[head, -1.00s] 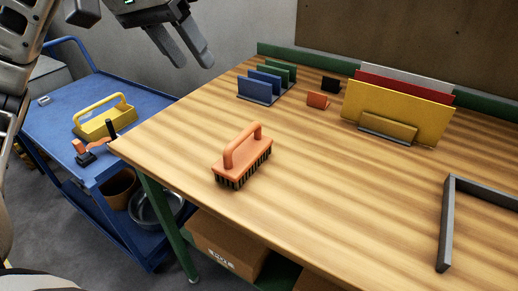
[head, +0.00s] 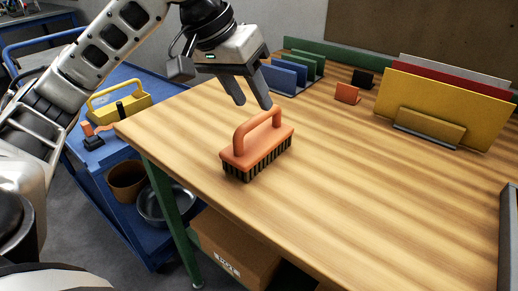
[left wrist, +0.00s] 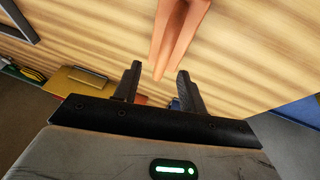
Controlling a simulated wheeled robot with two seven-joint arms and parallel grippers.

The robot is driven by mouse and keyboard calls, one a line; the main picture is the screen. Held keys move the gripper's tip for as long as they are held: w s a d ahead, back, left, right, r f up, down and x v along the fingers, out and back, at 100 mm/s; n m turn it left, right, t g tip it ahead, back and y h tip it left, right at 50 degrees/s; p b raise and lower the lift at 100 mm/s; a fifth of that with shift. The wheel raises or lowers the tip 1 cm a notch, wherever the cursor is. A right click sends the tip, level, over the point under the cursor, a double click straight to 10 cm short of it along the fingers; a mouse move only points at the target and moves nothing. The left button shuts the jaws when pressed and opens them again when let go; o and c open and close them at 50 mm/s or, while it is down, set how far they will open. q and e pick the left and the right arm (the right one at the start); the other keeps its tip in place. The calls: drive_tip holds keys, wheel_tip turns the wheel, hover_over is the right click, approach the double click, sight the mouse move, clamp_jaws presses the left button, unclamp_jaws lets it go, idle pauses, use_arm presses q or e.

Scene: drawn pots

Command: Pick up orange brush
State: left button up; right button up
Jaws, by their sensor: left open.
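The orange brush (head: 257,146) stands bristles down on the wooden table near its left front edge, with its arched handle on top. My left gripper (head: 254,104) is open just above and behind the handle, fingers pointing down. In the left wrist view, the orange brush (left wrist: 176,35) shows at the top, partly cut off. There the open fingers of my left gripper (left wrist: 156,82) show with the lower end of the orange shape reaching between their tips. I cannot tell if they touch it. My right gripper is not in view.
Behind stand blue and green upright holders (head: 286,76), a small orange block (head: 347,93), a black block (head: 362,79) and a yellow panel (head: 445,105). A grey frame (head: 508,240) lies at right. A blue cart (head: 75,165) with a yellow caddy (head: 118,104) stands left.

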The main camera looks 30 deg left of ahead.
sight(260, 114)
use_arm(q)
drive_tip(key=shift+b+x, duration=0.7)
drive_tip(key=shift+x, duration=2.35)
drive_tip(key=shift+a, duration=0.15)
clamp_jaws()
